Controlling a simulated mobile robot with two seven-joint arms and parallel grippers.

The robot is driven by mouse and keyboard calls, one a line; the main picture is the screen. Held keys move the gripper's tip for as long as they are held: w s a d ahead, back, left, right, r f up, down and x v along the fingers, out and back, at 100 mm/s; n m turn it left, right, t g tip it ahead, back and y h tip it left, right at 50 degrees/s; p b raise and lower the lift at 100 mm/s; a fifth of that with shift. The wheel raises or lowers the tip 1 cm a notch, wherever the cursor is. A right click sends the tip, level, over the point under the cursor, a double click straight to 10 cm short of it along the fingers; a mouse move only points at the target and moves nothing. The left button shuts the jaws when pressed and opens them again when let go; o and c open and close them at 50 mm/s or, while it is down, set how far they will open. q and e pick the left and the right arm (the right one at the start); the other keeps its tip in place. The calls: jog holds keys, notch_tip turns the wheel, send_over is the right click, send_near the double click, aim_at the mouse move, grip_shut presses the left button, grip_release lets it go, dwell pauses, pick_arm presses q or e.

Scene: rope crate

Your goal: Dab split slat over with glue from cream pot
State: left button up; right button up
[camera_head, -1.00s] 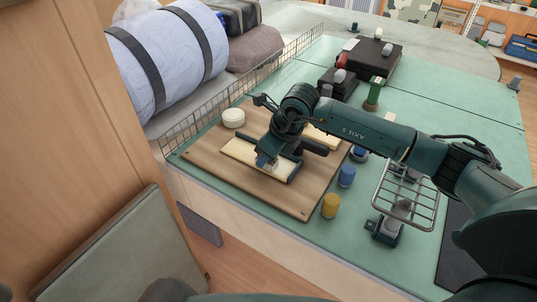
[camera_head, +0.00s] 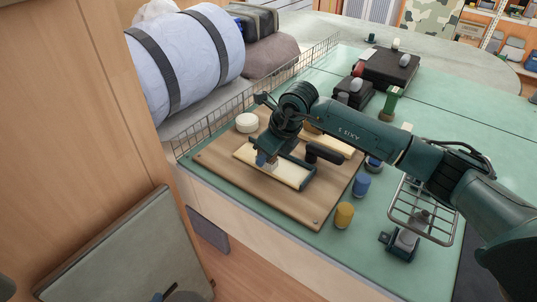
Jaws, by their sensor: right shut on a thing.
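The pale slat (camera_head: 289,177) lies on the brown wooden board (camera_head: 222,165), with a dark clamp-like bar (camera_head: 308,181) at its right end. My right gripper (camera_head: 265,158) points down over the slat's left part. It is shut on a small tool, seemingly a brush, mostly hidden by the fingers; its light tip is at or just above the slat. I cannot make out the split or any glue. A cream round pot (camera_head: 247,123) stands at the board's far left corner. My left gripper cannot be made out.
A blue pot (camera_head: 361,187), a yellow pot (camera_head: 344,214) and a wire rack (camera_head: 423,212) stand right of the board. A low wire fence (camera_head: 215,126) runs along the left side. Black cases (camera_head: 390,69) lie farther back. The green tabletop (camera_head: 450,118) has free room at right.

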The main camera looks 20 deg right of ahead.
aim_at(248, 156)
jog(key=shift+w+a+f+b, duration=0.1)
jog(key=shift+w+a+b, duration=0.7)
jog(key=shift+w+a, duration=0.4)
jog(key=shift+w, duration=0.15)
jog(key=shift+w+a+b, duration=0.3)
jog(key=shift+w+b, duration=0.15)
jog(key=shift+w+a+b, duration=0.5)
jog(key=shift+w+a, duration=0.15)
jog(key=shift+w, duration=0.25)
jog(key=shift+s+d+p, duration=0.35)
jog(key=shift+s+d, duration=0.2)
jog(key=shift+s, duration=0.1)
jog(key=shift+s+d, duration=0.55)
jog(key=shift+s, duration=0.2)
